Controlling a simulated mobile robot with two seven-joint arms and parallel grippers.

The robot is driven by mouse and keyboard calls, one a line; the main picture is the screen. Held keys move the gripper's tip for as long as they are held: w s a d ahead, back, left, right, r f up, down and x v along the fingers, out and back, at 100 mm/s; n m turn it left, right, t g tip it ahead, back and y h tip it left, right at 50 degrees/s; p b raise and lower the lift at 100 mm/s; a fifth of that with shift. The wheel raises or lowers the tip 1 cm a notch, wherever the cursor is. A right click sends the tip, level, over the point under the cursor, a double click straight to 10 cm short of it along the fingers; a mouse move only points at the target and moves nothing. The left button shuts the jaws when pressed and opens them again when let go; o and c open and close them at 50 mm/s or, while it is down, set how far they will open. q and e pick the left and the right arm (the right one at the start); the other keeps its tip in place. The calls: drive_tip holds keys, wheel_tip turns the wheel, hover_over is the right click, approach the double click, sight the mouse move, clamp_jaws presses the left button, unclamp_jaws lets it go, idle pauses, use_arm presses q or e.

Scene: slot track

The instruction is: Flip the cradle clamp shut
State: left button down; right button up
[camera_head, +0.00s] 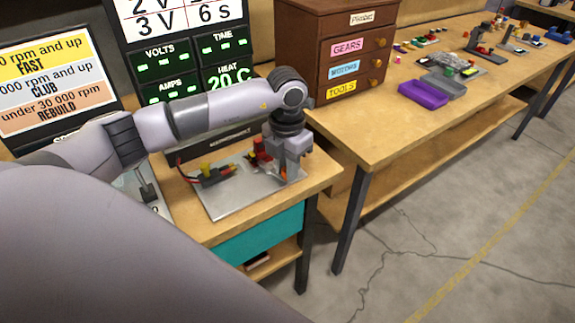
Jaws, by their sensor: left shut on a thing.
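My left gripper (289,178) points down over the right part of a grey metal plate (228,205) on the near bench. It is shut on a small red-orange part, seemingly the cradle clamp (285,175), of which only a sliver shows between the fingers. A red block (259,149), which looks like part of the cradle fixture, stands just behind and left of the gripper. The gripper hides much of the fixture, so I cannot tell the clamp's angle. My right gripper is not in view.
A yellow-topped connector (206,168) with red and black leads lies on the plate's left. Behind stands a lit display panel (190,55). A brown drawer cabinet (345,50) and purple tray (423,94) are on the bench to the right. Open floor lies at lower right.

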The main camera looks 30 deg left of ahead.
use_arm(q)
drive_tip(key=s+m+b, duration=0.1)
drive_tip(key=m, duration=0.2)
drive_tip(key=shift+s+a, duration=0.15)
drive_tip(key=shift+s, duration=0.05)
drive_tip(key=c, duration=1)
unclamp_jaws()
drive_tip(key=shift+r, duration=0.1)
wheel_tip(320, 180, up, 7)
drive_tip(key=shift+b, duration=0.5)
